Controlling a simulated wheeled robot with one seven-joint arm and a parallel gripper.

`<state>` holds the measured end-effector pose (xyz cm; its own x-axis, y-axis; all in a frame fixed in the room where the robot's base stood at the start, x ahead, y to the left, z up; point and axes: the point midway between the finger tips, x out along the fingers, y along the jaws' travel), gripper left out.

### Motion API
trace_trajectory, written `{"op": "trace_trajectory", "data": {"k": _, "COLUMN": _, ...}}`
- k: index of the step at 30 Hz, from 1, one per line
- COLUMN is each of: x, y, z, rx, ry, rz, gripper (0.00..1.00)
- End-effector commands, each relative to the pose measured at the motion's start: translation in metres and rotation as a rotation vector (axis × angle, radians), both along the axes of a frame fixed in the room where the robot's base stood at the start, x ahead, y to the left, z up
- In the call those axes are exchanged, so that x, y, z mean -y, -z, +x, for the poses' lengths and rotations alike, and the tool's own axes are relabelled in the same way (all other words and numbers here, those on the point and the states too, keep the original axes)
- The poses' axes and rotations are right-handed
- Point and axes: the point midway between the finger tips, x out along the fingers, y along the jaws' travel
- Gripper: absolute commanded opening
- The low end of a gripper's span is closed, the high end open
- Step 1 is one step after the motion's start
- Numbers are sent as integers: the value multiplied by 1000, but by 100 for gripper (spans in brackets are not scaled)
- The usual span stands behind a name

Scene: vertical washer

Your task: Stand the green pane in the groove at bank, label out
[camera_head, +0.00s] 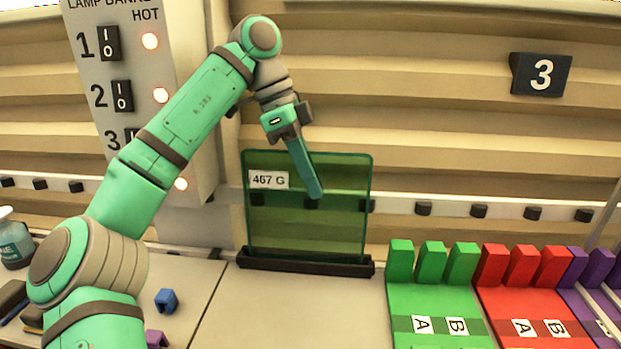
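The green pane (340,222) is see-through and stands upright with its lower edge in a dark grooved base (305,264) on the counter. Its white label, reading "467 G" (268,180), is at the pane's upper left and reads the right way round from here. My gripper (315,194) points down over the pane's upper middle, its fingers overlapping the pane in this view. The fingers appear as one bar, so their gap is hidden, and I cannot tell whether they touch the pane.
A "LAMP BANKS HOT" panel (125,60) with lit lamps stands behind my arm. A "3" sign (541,74) is on the wall. Green (437,300) and red (530,310) racks marked A and B stand right of the base. A blue clip (166,300) lies left. The counter before the base is clear.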

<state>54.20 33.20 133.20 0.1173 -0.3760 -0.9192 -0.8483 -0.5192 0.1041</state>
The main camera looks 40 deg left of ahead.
Motion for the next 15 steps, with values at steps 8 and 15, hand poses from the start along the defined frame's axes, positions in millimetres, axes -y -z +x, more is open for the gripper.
{"op": "trace_trajectory", "data": {"k": 8, "x": -1, "y": 3, "z": -1, "rx": 0, "ry": -3, "rz": -4, "gripper": 0}}
{"op": "trace_trajectory", "data": {"k": 15, "x": -1, "y": 5, "z": -1, "rx": 0, "ry": -4, "rz": -5, "gripper": 0}}
